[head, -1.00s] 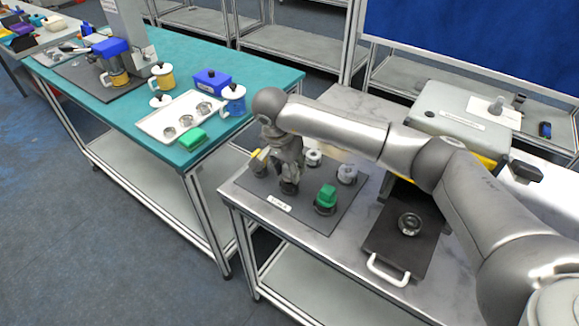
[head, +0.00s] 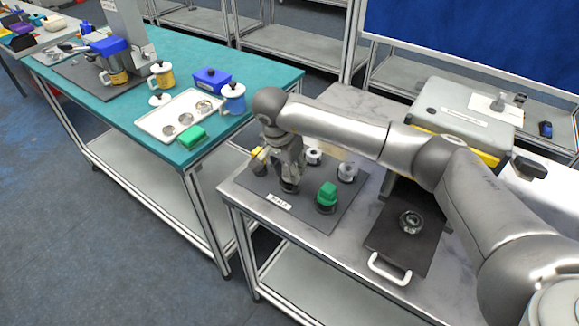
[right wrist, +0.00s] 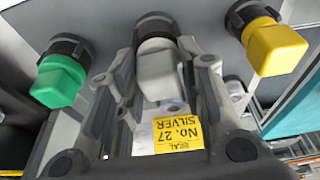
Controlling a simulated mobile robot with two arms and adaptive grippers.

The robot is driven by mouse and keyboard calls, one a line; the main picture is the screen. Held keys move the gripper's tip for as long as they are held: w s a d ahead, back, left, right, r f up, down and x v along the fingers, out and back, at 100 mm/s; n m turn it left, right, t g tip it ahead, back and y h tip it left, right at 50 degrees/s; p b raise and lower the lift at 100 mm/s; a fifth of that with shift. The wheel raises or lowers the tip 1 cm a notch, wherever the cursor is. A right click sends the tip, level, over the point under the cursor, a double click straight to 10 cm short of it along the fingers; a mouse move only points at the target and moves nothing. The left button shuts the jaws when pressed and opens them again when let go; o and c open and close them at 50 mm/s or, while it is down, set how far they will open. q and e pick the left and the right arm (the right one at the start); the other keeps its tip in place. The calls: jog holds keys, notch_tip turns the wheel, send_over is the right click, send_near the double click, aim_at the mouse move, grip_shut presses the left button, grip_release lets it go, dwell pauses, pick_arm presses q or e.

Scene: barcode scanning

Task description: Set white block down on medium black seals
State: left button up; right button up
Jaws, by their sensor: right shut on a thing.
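My right gripper (head: 287,170) points down over the dark mat and is shut on the white block (right wrist: 158,75). In the right wrist view the fingers (right wrist: 165,68) stand on both sides of the block. Its far end meets a black ribbed seal stack (right wrist: 156,27), which also shows just below the fingers in the head view (head: 289,187). They look in line and touching, but the exact contact is hidden. A yellow tag reading "No. 27 SEAL SILVER" (right wrist: 180,135) is near the palm. My left gripper is not in view.
On the dark mat (head: 312,220), a green block (head: 328,190) on a black seal stands to the right and a yellow block (head: 258,154) to the left. A black plate with a white handle (head: 390,271) lies further right.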

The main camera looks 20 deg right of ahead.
jog(key=shift+f, duration=0.1)
jog(key=shift+f+b, duration=0.25)
jog(key=shift+b, duration=0.2)
jog(key=o, duration=1.4)
jog(key=shift+r, duration=0.1)
jog(key=shift+r+p, duration=1.8)
jog(key=shift+r, duration=1.9)
